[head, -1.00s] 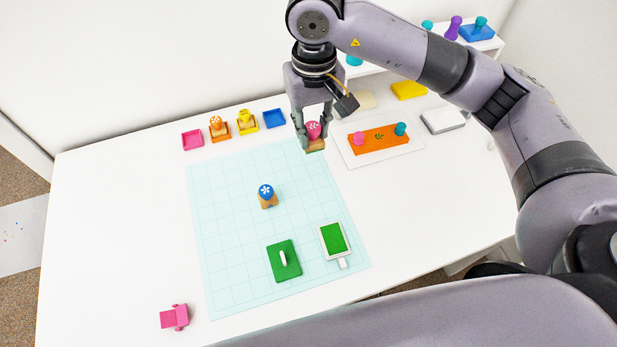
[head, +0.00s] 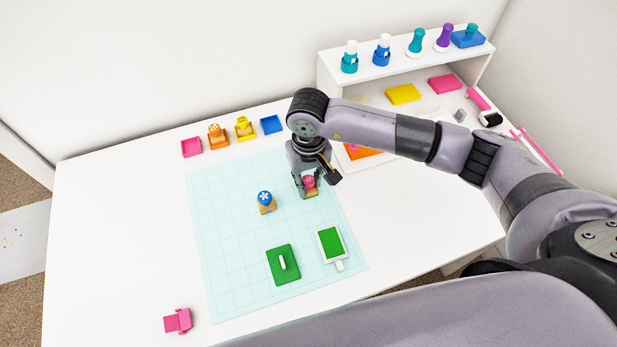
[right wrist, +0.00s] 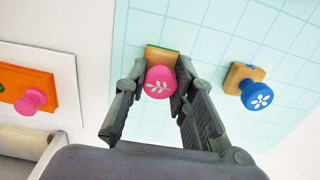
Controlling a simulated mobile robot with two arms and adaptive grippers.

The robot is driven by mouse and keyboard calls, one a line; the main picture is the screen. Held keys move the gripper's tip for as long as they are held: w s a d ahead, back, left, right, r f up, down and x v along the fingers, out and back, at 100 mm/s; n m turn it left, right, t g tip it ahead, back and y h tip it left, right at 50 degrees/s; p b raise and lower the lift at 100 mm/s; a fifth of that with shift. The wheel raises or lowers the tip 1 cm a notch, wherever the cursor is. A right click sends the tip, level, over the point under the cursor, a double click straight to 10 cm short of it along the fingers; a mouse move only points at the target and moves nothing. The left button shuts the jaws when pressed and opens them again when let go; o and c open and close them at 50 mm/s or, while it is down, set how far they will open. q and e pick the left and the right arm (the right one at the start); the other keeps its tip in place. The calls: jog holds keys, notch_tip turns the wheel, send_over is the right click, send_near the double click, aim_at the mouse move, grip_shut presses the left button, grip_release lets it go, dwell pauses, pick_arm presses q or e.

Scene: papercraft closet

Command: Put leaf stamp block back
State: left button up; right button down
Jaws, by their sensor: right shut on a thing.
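The leaf stamp block (head: 309,183) has a pink round knob with a white leaf mark on a wooden base. My right gripper (head: 306,190) is shut on it, over the upper right part of the pale teal grid mat (head: 235,240). In the right wrist view the pink knob (right wrist: 161,82) sits between the two fingers (right wrist: 160,90), with a little green showing at the base's edge. I cannot tell whether the base touches the mat. Coloured trays stand in a row at the back: pink (head: 192,147), orange (head: 217,140), yellow (head: 245,130) and an empty blue one (head: 271,125). My left gripper is not in view.
A blue-topped flower stamp (head: 265,202) stands on the mat, left of my gripper. An orange block (head: 362,154) is partly behind my arm. The table's left side is mostly clear.

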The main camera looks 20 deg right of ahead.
aim_at(309, 180)
jog(key=shift+f, duration=0.1)
jog(key=c, duration=1.3)
grip_release()
jog(key=shift+c, duration=0.2)
jog(key=shift+r, duration=0.2)
jog(key=shift+w+r, duration=0.1)
jog(key=shift+r, duration=0.25)
notch_tip(309, 180, up, 11)
jog(key=b, duration=0.1)
jog(key=shift+r, duration=0.2)
